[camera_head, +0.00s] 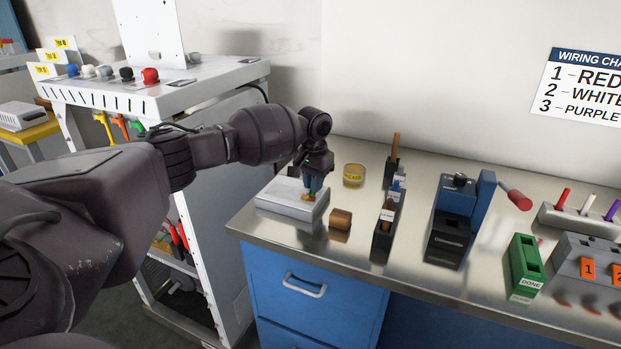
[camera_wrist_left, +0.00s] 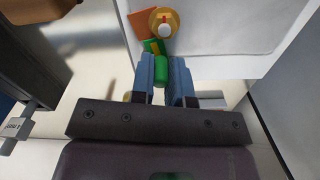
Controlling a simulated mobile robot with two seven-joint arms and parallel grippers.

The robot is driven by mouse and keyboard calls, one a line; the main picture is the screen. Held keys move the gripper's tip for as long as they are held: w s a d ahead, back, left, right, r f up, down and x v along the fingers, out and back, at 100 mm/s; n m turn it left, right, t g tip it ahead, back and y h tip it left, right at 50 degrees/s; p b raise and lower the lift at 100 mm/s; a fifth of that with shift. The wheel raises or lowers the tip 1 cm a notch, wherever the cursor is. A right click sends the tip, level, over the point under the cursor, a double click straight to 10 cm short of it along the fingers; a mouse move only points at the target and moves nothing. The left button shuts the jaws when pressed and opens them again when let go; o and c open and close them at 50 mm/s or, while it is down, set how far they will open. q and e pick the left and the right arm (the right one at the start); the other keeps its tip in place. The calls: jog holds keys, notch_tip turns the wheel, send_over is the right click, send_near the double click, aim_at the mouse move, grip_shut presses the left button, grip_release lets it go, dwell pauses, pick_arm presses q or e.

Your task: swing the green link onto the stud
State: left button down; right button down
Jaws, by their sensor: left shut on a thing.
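My left gripper (camera_head: 314,184) points down over the white box (camera_head: 270,198) at the left end of the bench. In the left wrist view its two blue fingers (camera_wrist_left: 162,74) are shut on a green rounded piece (camera_wrist_left: 161,66), seemingly the grip of the green link (camera_wrist_left: 153,46). The link's flat green part lies just beyond the fingertips, beside an orange plate (camera_wrist_left: 141,23). A gold round piece with a pale centre (camera_wrist_left: 165,24) is just beyond it, perhaps the stud; I cannot tell whether the link is on it. In the head view the fingers hide most of this.
A brown block (camera_head: 340,219) and a yellow-labelled round tin (camera_head: 354,174) stand close by. Dark holders (camera_head: 384,236), a blue-and-black device (camera_head: 452,225) and a green DONE bin (camera_head: 525,268) stand further right. A white panel cart (camera_head: 190,92) stands behind my left arm.

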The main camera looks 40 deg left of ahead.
pick_arm(q)
jog(key=shift+a+r+m, duration=0.15)
jog(key=shift+m, duration=0.65)
jog(key=shift+s+a+m, duration=0.1)
jog(key=shift+a+m, duration=0.05)
jog(key=shift+m, duration=0.55)
pick_arm(e)
jog(key=shift+s+r, duration=0.15)
jog(key=shift+s, duration=0.1)
pick_arm(q)
jog(key=c, duration=1.1)
grip_release()
pick_arm(e)
jog(key=shift+w+d+r, duration=0.1)
jog(key=shift+d, duration=0.05)
pick_arm(q)
jog(key=shift+r+p, duration=0.35)
notch_tip(320, 180, up, 8)
jog(key=shift+r+p, duration=0.2)
jog(key=shift+p, duration=0.45)
jog(key=shift+r, duration=0.75)
pick_arm(e)
jog(key=shift+s+r, duration=0.4)
jog(key=shift+w+r, duration=0.35)
jog(key=shift+w, duration=0.1)
